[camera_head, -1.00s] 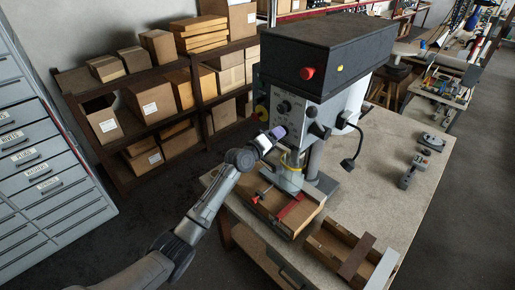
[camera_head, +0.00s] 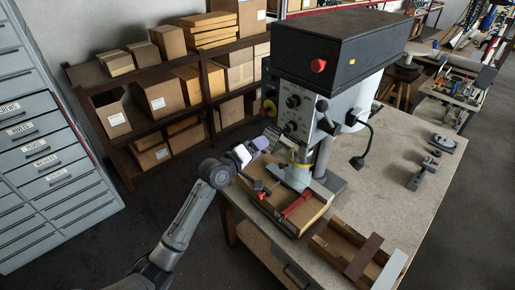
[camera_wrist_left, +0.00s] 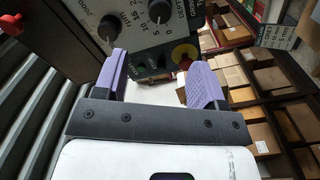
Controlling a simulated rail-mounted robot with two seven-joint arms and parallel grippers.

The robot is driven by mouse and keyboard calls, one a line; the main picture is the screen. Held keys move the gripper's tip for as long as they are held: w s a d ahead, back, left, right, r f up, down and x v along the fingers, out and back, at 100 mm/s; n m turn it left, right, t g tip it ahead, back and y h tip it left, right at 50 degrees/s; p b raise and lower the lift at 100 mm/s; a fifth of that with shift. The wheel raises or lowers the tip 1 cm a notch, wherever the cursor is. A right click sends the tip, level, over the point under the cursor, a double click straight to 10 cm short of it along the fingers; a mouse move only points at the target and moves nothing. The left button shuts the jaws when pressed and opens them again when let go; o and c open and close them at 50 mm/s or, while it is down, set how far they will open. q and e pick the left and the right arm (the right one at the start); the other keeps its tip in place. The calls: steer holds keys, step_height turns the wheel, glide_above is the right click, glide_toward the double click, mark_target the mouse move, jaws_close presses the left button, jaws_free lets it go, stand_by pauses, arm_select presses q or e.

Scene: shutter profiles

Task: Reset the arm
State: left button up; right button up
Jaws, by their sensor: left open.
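My left arm comes in from the lower left in the head view. Its left gripper (camera_head: 262,142), with purple fingers, is beside the left side of the drill press (camera_head: 335,55). In the left wrist view the two purple fingers of the gripper (camera_wrist_left: 158,76) stand wide apart, with nothing between them. The drill press control panel with black knobs (camera_wrist_left: 135,28) shows beyond the fingers. Whether the gripper touches the press cannot be told. My right arm and gripper are in neither view.
The press stands on a workbench (camera_head: 400,165). Shelves with cartons (camera_head: 165,98) and a grey drawer cabinet (camera_head: 45,150) stand left.

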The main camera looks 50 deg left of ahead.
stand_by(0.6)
arm_select(q)
steer(key=s+d+f+m+g+p, duration=0.1)
steer(key=s+d+f+m+g, duration=0.3)
steer(key=s, duration=0.8)
steer(key=s+d+f+m+g+p, duration=0.2)
steer(key=s+d+f+m+g, duration=0.3)
steer(key=s+d+f, duration=0.3)
steer(key=s+d+f+m+g+p, duration=0.2)
steer(key=s+d+f+m+g, duration=0.2)
steer(key=s+d+f, duration=0.3)
steer(key=s+d+g, duration=0.1)
steer(key=s+d, duration=0.3)
steer(key=s, duration=0.6)
steer(key=shift+d+m, duration=0.25)
steer(key=shift+m, duration=0.15)
